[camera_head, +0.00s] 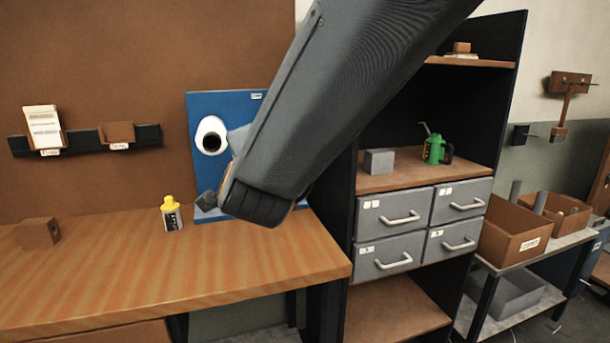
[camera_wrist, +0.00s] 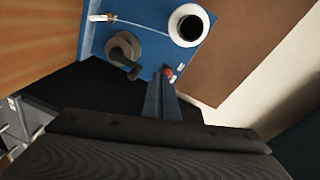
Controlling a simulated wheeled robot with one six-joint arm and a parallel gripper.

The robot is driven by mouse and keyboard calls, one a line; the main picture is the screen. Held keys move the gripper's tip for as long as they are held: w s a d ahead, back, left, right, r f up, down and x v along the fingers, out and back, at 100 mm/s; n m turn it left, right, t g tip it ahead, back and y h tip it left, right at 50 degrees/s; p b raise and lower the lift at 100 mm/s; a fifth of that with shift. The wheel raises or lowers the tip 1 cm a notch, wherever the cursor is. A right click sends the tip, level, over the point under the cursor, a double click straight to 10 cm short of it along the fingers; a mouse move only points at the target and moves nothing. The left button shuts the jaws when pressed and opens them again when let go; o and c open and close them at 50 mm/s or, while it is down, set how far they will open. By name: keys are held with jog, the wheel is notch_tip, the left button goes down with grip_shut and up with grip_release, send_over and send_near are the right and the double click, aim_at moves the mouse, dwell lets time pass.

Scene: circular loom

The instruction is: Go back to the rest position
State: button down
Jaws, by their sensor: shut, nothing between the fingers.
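My gripper (camera_wrist: 162,88) is shut and empty in the wrist view, its two dark fingers close together. Its tips lie in front of the lower edge of a blue panel (camera_wrist: 152,40). In the head view my dark arm crosses the upper middle and hides my gripper and part of the blue panel (camera_head: 225,103). The panel stands upright at the back of the wooden workbench (camera_head: 130,272). It carries a white ring with a black centre (camera_head: 211,136). The wrist view also shows a round grey piece with a dark knob (camera_wrist: 124,50) on the panel.
A yellow-capped bottle (camera_head: 171,214) and a brown block (camera_head: 39,232) stand on the workbench. To the right, a dark shelf unit holds grey drawers (camera_head: 395,220), a grey box (camera_head: 379,161) and a green oil can (camera_head: 435,149). Brown bins (camera_head: 512,235) stand farther right.

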jog(key=s+d+f+n+g+h, duration=0.15)
jog(key=d+f+n+g, duration=0.25)
jog(key=d+f, duration=0.5)
jog(key=s+d+f+n+g+y, duration=0.1)
jog(key=s+d+f+n+g, duration=0.35)
jog(key=f, duration=0.65)
jog(key=s+d+f+n+g+h, duration=0.1)
jog(key=s+d+f+g, duration=0.3)
jog(key=s+d, duration=0.4)
jog(key=s+d+f+n+g+h, duration=0.1)
jog(key=s+d+f+n+g, duration=0.1)
jog(key=s+d+f+g, duration=0.2)
jog(key=s+d, duration=0.3)
jog(key=d, duration=0.1)
jog(key=shift+s+d+f+h, duration=0.2)
jog(key=shift+s+d+h, duration=0.05)
jog(key=shift+s+h, duration=0.15)
jog(key=shift+n, duration=0.25)
